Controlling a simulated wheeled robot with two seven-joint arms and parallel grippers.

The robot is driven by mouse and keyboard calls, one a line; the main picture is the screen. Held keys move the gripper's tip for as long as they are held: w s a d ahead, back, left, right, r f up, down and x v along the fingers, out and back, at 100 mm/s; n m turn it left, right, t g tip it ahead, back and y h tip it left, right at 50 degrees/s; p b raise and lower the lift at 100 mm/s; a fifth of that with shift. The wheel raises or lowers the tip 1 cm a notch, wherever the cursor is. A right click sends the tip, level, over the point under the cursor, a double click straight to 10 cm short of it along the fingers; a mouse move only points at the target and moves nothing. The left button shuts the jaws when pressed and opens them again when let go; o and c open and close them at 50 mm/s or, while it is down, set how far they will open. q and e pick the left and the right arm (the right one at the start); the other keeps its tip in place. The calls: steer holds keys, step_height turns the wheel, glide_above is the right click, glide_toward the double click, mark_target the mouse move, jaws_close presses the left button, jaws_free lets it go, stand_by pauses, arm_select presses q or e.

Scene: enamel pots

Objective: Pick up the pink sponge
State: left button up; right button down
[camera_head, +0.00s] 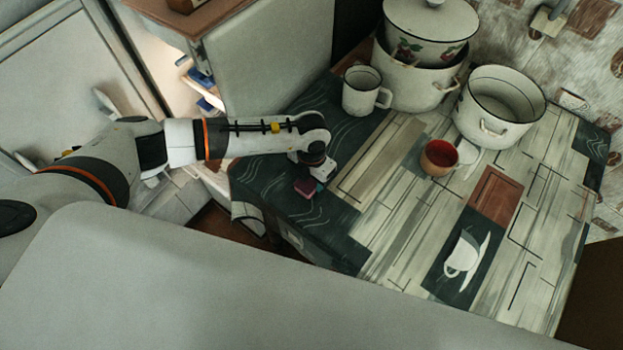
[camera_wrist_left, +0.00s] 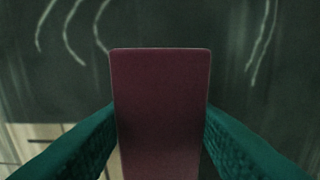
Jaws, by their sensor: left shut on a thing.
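The pink sponge (camera_head: 305,187) is at the left end of the patterned table (camera_head: 400,240), over its dark green part. My left gripper (camera_head: 316,176) is at the sponge and largely hides its own fingers in the head view. In the left wrist view the sponge (camera_wrist_left: 160,110) looks dark pink and box-shaped. The two green fingers (camera_wrist_left: 160,145) press on its left and right sides, so the gripper is shut on it. I cannot tell whether the sponge touches the table. My right gripper is not in view.
A white mug (camera_head: 362,92), a lidded pot (camera_head: 425,60) and an open white pot (camera_head: 498,105) stand at the back. A red-brown cup (camera_head: 439,157) stands mid-table. A grey panel (camera_head: 275,55) rises behind my left arm. The table's front is clear.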

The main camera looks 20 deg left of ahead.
arm_select(q)
steer(key=shift+r, duration=0.1)
step_height(320, 180, up, 10)
steer(key=shift+f+b, duration=0.15)
steer(key=shift+b, duration=0.7)
steer(key=shift+o, duration=1)
steer(key=shift+c, duration=0.5)
